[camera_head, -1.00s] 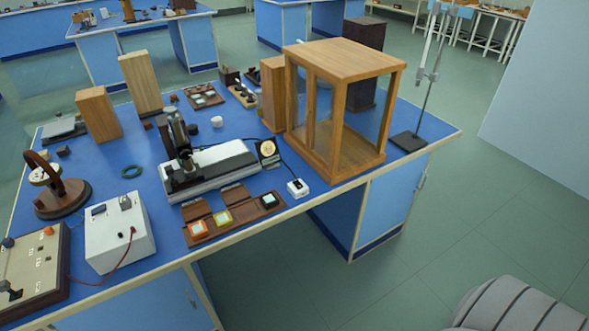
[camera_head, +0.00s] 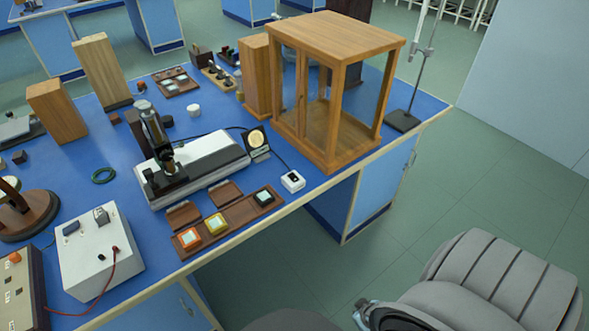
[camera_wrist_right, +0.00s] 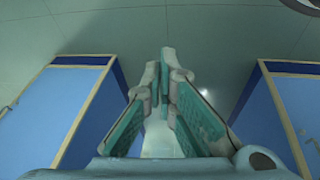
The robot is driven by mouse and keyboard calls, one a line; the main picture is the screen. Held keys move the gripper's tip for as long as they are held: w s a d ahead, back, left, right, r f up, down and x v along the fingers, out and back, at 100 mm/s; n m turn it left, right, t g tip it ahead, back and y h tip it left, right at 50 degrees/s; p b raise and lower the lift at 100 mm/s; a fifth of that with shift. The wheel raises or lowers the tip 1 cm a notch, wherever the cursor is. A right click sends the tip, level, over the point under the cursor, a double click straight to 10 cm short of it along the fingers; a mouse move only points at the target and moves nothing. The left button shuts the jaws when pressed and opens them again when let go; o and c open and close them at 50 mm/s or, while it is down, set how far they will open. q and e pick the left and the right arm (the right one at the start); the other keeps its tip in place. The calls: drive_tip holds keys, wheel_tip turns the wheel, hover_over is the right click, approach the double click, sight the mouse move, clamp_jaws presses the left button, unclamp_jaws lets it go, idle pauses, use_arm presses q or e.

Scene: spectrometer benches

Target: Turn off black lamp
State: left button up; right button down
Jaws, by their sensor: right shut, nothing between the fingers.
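A small black lamp (camera_head: 257,141) with a bright, pale yellow round face stands at the right end of the grey-white instrument base on the blue bench. A cable runs from near it to a small white switch box (camera_head: 292,181) with a dark button, close to the bench's front edge. My right gripper (camera_wrist_right: 164,75) shows in the right wrist view with its fingers together and nothing held; the green floor and blue bench cabinets lie beyond it. In the head view the gripper's fingers are not visible. My left gripper is not in view.
A wooden-framed glass case (camera_head: 335,90) stands right of the lamp. A brown tray (camera_head: 229,215) with coloured samples lies left of the switch box, and a white power box (camera_head: 100,250) further left. A stand (camera_head: 403,120) is at the right corner.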

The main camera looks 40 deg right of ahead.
drive_tip(key=w+d+r+t+b, duration=0.1)
drive_tip(key=w+d+r+t, duration=0.1)
drive_tip(key=w+d+r, duration=0.4)
drive_tip(key=w+d+r+m+t, duration=0.1)
drive_tip(key=w+d+r, duration=0.1)
drive_tip(key=w+r, duration=0.6)
drive_tip(key=w+d+r+t+b, duration=0.1)
drive_tip(key=w+d+r+t, duration=0.1)
drive_tip(key=w+d+r, duration=0.5)
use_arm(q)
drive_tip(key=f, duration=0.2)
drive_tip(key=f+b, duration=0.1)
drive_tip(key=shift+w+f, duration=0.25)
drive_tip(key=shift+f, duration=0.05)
use_arm(e)
drive_tip(key=w+a+r+n+t+y, duration=0.1)
drive_tip(key=w+a+r, duration=0.3)
drive_tip(key=r, duration=0.6)
drive_tip(key=w+a+r+n+t+y, duration=0.1)
drive_tip(key=w+a+r, duration=0.4)
drive_tip(key=r, duration=0.5)
drive_tip(key=shift+a, duration=0.7)
